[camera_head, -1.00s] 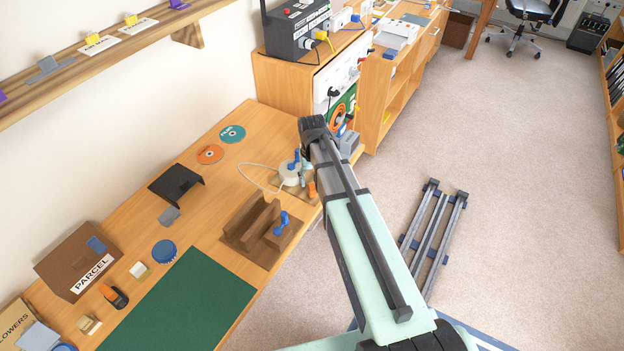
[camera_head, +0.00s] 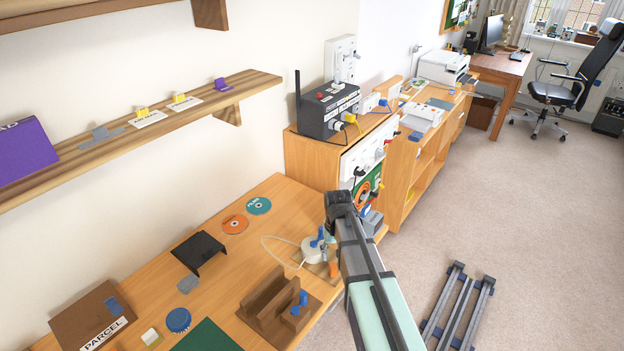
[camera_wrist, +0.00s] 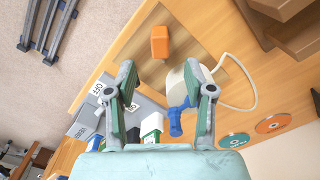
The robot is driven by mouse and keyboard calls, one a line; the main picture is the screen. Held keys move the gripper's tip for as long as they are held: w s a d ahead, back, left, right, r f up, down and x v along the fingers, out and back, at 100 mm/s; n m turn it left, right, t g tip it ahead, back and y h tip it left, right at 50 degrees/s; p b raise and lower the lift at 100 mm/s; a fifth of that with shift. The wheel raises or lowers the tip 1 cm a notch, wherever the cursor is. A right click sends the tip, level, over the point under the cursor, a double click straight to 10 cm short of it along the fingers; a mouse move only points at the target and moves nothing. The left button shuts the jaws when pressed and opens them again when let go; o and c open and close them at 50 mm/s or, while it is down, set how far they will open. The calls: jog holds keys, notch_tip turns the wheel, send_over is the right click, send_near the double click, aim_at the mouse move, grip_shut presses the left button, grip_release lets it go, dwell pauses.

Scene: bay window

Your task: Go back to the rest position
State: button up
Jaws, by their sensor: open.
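My gripper shows in the wrist view (camera_wrist: 165,85) with its two fingers spread apart and nothing between the tips. It is above the end of the wooden bench, over a white round device with a cable (camera_wrist: 183,82), a blue handle-shaped piece (camera_wrist: 177,118) and an orange block (camera_wrist: 159,42). In the head view my arm reaches away from the lower right towards the bench end. The arm hides the gripper's fingers there. The white device (camera_head: 314,251) shows just left of the arm.
A brown wooden holder (camera_head: 268,303), a black stand (camera_head: 200,249) and two discs (camera_head: 235,224) lie on the bench (camera_head: 222,285). A black box with an antenna (camera_head: 328,108) stands on the cabinet beyond. Grey rails (camera_head: 459,308) lie on the floor at right.

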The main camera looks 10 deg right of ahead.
jog(key=s+f+g+b, duration=0.1)
jog(key=s+f+g, duration=0.1)
jog(key=s+f, duration=0.8)
jog(key=s+f+g+b, duration=0.2)
jog(key=s+f, duration=0.9)
jog(key=s, duration=0.8)
jog(key=s+f+g+b, duration=0.1)
jog(key=s+f+g, duration=0.1)
jog(key=s+f, duration=0.9)
jog(key=s, duration=0.4)
jog(key=shift+s+g, duration=0.3)
jog(key=shift+g, duration=0.1)
